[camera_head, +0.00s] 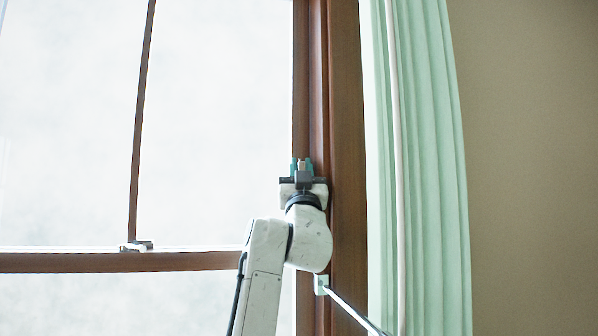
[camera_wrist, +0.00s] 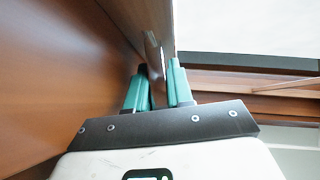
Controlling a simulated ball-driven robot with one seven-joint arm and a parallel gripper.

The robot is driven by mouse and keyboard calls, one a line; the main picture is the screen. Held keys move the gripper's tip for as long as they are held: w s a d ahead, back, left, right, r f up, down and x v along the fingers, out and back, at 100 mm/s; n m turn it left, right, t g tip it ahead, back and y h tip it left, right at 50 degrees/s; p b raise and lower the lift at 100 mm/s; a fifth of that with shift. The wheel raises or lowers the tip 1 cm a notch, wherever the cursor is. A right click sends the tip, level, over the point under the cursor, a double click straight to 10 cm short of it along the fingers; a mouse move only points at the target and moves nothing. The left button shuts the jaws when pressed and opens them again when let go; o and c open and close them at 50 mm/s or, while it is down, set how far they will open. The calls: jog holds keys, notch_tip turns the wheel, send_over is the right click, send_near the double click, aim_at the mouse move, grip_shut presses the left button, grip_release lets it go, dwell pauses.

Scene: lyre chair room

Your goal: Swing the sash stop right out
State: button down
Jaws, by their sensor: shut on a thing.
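My gripper (camera_head: 301,166) is up against the brown wooden window frame (camera_head: 346,120), at the right side of the upper pane. Its teal fingers also show in the wrist view (camera_wrist: 158,72). They are closed on the sash stop (camera_wrist: 152,46), a small, thin, pale metallic piece beside the wood. The stop's upper part shows above the fingertips and its lower part runs down between them. In the head view the stop is mostly hidden by the fingers, so its exact angle cannot be told there.
A metal latch (camera_head: 136,246) sits on the window's horizontal rail (camera_head: 120,262). A pale bracket (camera_head: 321,284) with a thin rod (camera_head: 350,311) is low on the frame. A mint-green curtain (camera_head: 428,170) hangs to the right, before a bare beige wall (camera_head: 530,170).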

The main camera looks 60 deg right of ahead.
dwell(0.3)
jog(key=c, duration=1.4)
grip_release()
jog(key=shift+o, duration=0.2)
jog(key=b+v, duration=0.3)
jog(key=v, duration=0.7)
jog(key=shift+a+f, duration=0.2)
jog(key=shift+f, duration=0.15)
jog(key=shift+o, duration=0.2)
jog(key=shift+s, duration=0.1)
